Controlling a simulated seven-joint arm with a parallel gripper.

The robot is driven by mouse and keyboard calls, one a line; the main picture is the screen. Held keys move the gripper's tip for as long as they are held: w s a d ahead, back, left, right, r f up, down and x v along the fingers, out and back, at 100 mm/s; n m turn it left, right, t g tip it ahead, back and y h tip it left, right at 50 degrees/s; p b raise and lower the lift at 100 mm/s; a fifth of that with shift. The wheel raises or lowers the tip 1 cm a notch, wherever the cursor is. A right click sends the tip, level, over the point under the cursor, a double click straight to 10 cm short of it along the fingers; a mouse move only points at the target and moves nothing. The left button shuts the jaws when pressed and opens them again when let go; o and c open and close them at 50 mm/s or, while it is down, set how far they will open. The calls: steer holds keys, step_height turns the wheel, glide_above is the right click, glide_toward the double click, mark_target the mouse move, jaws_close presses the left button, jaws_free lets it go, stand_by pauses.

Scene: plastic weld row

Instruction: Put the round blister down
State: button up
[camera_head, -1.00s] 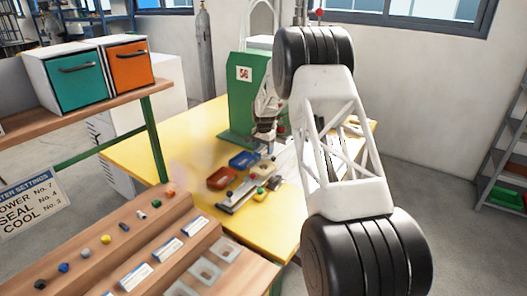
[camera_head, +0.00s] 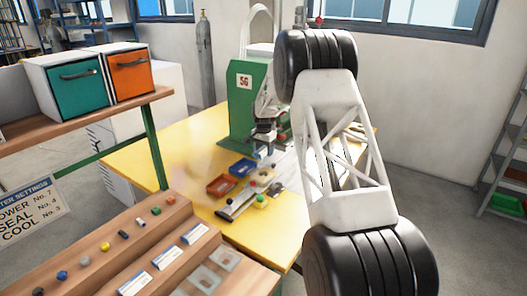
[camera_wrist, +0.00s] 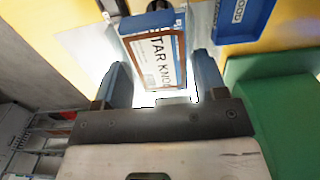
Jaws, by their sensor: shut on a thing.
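My gripper (camera_wrist: 160,72) shows two blue fingers in the wrist view, apart with a pale, see-through thing between them. I take this to be the round blister (camera_wrist: 172,99); its clear outline is hard to make out against the glare. Past the fingertips lies a card (camera_wrist: 150,58) with a blue header, a reddish-brown frame and printing ending in "TAR KNOB". A dark knob-like thing (camera_wrist: 157,5) sits at its top. In the head view my gripper (camera_head: 262,146) is small, over the yellow table in front of the green machine; the blister cannot be made out there.
A red tray (camera_head: 219,187) and a blue tray (camera_head: 243,168) stand beside a metal fixture (camera_head: 236,208) on the yellow table (camera_head: 170,142). The green machine (camera_head: 240,110) stands close behind my gripper. A stepped wooden rack (camera_head: 115,270) holds small coloured parts, cards and clear blisters.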

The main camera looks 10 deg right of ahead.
glide_above(222, 187)
step_height(222, 187, down, 3)
steer(key=shift+s+r+n, duration=0.15)
steer(key=shift+n, duration=0.15)
stand_by(0.3)
steer(key=shift+f, duration=3.15)
steer(key=shift+f, duration=1.85)
steer(key=shift+f, duration=0.15)
steer(key=o, duration=0.8)
